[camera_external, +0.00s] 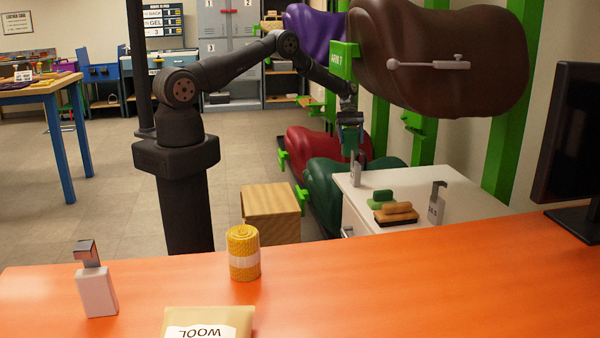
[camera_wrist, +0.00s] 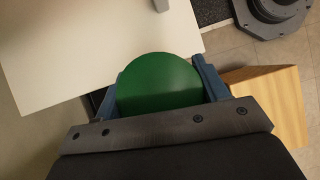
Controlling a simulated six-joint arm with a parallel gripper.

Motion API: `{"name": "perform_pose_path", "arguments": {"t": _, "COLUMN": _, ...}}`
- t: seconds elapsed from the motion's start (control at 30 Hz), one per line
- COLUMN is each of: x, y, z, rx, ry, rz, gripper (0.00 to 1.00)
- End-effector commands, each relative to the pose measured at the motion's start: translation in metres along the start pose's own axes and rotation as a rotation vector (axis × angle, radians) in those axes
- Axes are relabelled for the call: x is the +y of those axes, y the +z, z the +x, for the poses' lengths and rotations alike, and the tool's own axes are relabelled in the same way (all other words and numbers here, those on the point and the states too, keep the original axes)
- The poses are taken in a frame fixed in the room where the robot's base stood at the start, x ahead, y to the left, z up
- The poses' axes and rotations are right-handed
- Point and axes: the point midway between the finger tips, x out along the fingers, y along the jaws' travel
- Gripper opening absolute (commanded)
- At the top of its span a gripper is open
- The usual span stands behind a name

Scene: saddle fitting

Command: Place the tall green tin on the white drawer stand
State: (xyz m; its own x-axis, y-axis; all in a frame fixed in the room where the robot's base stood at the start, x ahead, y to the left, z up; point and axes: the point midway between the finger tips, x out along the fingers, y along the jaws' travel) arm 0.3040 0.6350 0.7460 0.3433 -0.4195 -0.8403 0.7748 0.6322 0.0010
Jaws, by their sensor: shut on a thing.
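In the wrist view my gripper (camera_wrist: 160,90) is shut on the green tin (camera_wrist: 158,86), whose round green top shows between the blue fingers. The tin's lower part is hidden from the wrist camera. The stand's white top (camera_wrist: 85,50) fills the upper left of the wrist view. I cannot tell the tin's height above it.
A wooden box (camera_external: 270,212) stands on the floor to the left. Saddles hang behind. An orange counter (camera_external: 350,285) crosses the front.

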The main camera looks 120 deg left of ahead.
Motion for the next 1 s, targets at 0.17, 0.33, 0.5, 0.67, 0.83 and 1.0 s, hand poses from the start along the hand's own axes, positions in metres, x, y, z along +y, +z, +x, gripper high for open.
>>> {"name": "perform_pose_path", "arguments": {"t": 0.17, "x": 0.043, "y": 0.023, "z": 0.016, "rx": -0.001, "ry": 0.085, "rz": -0.128, "gripper": 0.35}}
{"name": "perform_pose_path", "arguments": {"t": 0.33, "x": 0.080, "y": 0.067, "z": 0.049, "rx": -0.002, "ry": 0.169, "rz": -0.259, "gripper": 0.35}}
{"name": "perform_pose_path", "arguments": {"t": 0.5, "x": 0.114, "y": 0.126, "z": 0.087, "rx": -0.001, "ry": 0.240, "rz": -0.367, "gripper": 0.35}}
{"name": "perform_pose_path", "arguments": {"t": 0.67, "x": 0.138, "y": 0.172, "z": 0.107, "rx": -0.001, "ry": 0.272, "rz": -0.415, "gripper": 0.35}}
{"name": "perform_pose_path", "arguments": {"t": 0.83, "x": 0.153, "y": 0.202, "z": 0.112, "rx": -0.002, "ry": 0.274, "rz": -0.419, "gripper": 0.35}}
{"name": "perform_pose_path", "arguments": {"t": 1.0, "x": 0.157, "y": 0.206, "z": 0.120, "rx": -0.001, "ry": 0.270, "rz": -0.418, "gripper": 0.35}}
